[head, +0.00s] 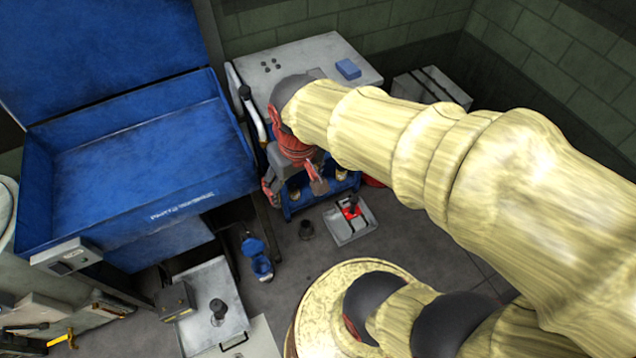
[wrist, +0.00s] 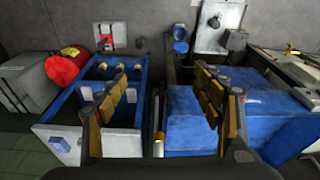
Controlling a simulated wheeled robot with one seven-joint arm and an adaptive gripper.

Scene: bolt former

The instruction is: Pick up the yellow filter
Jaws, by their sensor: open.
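Several small cream-yellow cylinders, possibly filters, stand in the blue-walled cart (wrist: 68,104); I cannot tell which one is the yellow filter. In the wrist view one cylinder (wrist: 102,66) shows at the cart's far end, with others in a row beside it. In the head view a pale cylinder (head: 342,174) shows in the cart, right of my gripper. My gripper (head: 293,187) is open, over the cart area, and hides part of it. In the wrist view my gripper (wrist: 162,75) has its fingers wide apart with nothing between them, and the cylinders lie left of its centre.
A grey tray with a red item (head: 350,218), a black cup (head: 306,230) and a blue item (head: 257,258) are on the floor.

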